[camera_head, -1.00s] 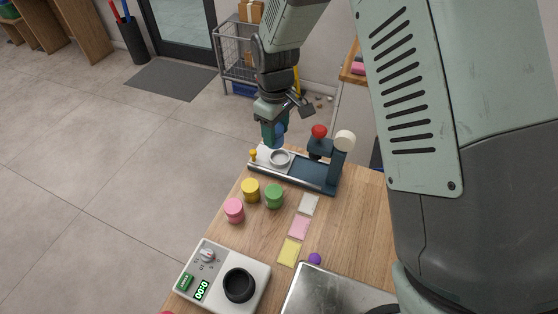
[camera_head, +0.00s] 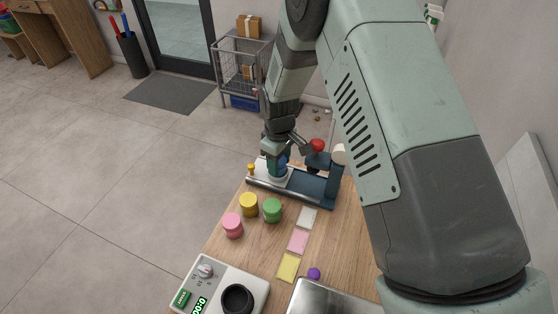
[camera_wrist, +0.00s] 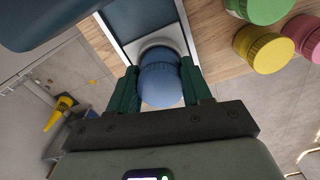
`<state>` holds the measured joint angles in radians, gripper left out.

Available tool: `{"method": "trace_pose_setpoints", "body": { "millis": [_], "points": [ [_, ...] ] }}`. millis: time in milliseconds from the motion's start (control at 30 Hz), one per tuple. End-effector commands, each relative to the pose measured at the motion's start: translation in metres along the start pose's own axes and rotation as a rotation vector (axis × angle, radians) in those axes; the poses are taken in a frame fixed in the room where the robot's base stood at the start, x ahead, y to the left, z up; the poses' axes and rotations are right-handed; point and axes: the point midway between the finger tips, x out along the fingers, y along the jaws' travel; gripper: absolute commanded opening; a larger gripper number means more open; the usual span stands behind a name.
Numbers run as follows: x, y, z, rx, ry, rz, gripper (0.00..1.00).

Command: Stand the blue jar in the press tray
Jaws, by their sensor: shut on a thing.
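The blue jar (camera_wrist: 160,84) is between the two green fingers of my gripper (camera_wrist: 160,92) in the wrist view. My gripper is shut on it. In the head view the gripper (camera_head: 277,165) is lowered over the white ring seat of the press tray (camera_head: 262,175), at the left part of the dark blue press (camera_head: 320,186). The jar (camera_head: 282,160) shows as a small blue patch there. It looks upright, at or just above the seat. Its base is hidden, so I cannot tell whether it touches the tray.
Pink (camera_head: 232,225), yellow (camera_head: 249,204) and green (camera_head: 272,210) jars stand in front of the press. The press's red knob (camera_head: 317,146) is close right of my gripper. Coloured cards (camera_head: 298,241), a purple ball (camera_head: 314,273) and a white timer device (camera_head: 215,285) are nearer on the counter.

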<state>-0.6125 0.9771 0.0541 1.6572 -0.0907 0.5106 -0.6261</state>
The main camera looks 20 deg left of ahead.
Motion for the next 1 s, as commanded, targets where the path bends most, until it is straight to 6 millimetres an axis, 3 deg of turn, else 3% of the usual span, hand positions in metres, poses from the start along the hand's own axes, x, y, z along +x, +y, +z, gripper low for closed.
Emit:
{"method": "trace_pose_setpoints", "body": {
  "millis": [367, 400, 533, 833, 1000],
  "points": [
    [0.006, 0.000, 0.000, 0.000, 0.001, 0.001, 0.14],
    [0.006, 0.000, 0.000, 0.000, 0.002, 0.001, 0.53],
    [0.006, 0.000, 0.000, 0.000, 0.001, 0.001, 0.73],
    [0.005, 0.000, 0.000, 0.000, 0.001, 0.001, 0.74],
    [-0.013, 0.001, -0.001, 0.001, 0.004, 0.003, 0.74]
  ]
}}
